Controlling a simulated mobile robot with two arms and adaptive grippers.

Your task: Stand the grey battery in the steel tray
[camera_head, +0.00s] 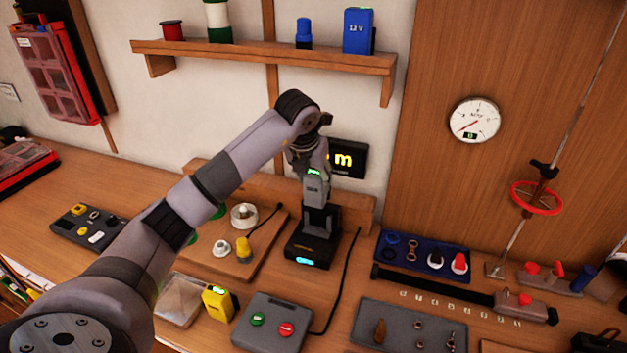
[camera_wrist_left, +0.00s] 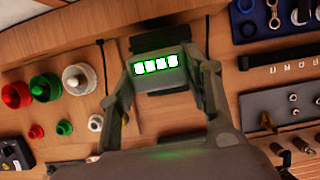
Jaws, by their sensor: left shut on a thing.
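The grey battery (camera_head: 316,187) is upright in my left gripper (camera_head: 314,172), right above the black charger (camera_head: 312,250) with its blue-lit front. I cannot tell whether the battery's lower end still touches the charger. In the left wrist view my left gripper (camera_wrist_left: 160,82) has one finger on each side of the grey battery (camera_wrist_left: 158,78), whose row of lights glows green-white. The steel tray (camera_head: 372,318) lies at the front right of the charger, with a brown cone and small metal parts in it. It also shows in the left wrist view (camera_wrist_left: 262,104). My right gripper is not in view.
A blue tray (camera_head: 385,262) of rings and coloured caps and a black bar (camera_head: 430,285) lie behind the steel tray. A black cable (camera_head: 343,290) runs beside the charger. A grey button box (camera_head: 272,322) and a yellow battery (camera_head: 218,303) stand in front.

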